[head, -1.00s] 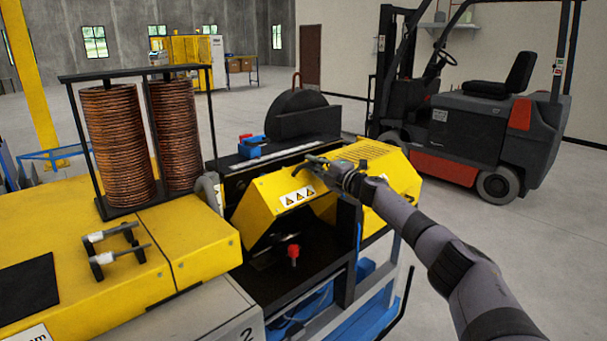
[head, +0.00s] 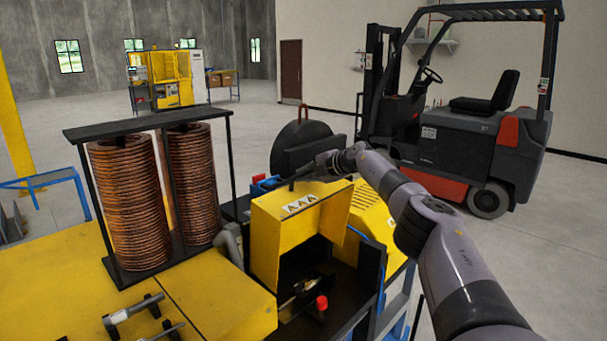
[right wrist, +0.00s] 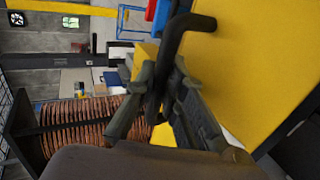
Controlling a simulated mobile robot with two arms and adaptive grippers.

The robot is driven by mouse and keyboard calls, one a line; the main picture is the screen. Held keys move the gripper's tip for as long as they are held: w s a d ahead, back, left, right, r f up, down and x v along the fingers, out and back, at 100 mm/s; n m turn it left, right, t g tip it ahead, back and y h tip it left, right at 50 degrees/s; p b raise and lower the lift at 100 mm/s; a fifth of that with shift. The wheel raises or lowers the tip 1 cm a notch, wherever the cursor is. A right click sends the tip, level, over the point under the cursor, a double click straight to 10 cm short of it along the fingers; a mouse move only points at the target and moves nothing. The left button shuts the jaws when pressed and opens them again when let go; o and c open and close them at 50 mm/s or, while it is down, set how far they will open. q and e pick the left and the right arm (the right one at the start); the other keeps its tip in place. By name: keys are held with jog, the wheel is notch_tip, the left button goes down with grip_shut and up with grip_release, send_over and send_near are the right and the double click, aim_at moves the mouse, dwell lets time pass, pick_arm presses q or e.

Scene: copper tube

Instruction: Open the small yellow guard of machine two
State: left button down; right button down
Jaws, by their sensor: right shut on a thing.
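The small yellow guard (head: 277,231) of the machine stands raised in the head view, with warning triangles on its upper face. The dark space below it is exposed, with a red knob (head: 321,303) inside. My right gripper (head: 306,177) is at the guard's top edge. In the right wrist view, my right gripper (right wrist: 158,100) is shut on the guard's black handle (right wrist: 178,45), a bent bar on the yellow panel. The number of the machine does not show now. My left gripper is not in view.
Two copper coils (head: 128,200) in a black frame stand left of the guard. A dark disc-shaped part (head: 303,140) is behind it. A forklift (head: 470,120) is parked at the right, with free floor around it.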

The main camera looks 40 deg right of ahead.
jog(key=shift+a+f, duration=0.1)
jog(key=shift+f, duration=0.05)
jog(key=c, duration=1.7)
grip_release()
jog(key=shift+w, duration=0.1)
jog(key=shift+o, duration=0.2)
jog(key=shift+v, duration=0.8)
jog(key=v, duration=1)
jog(key=shift+r, duration=0.3)
jog(key=shift+c, duration=0.2)
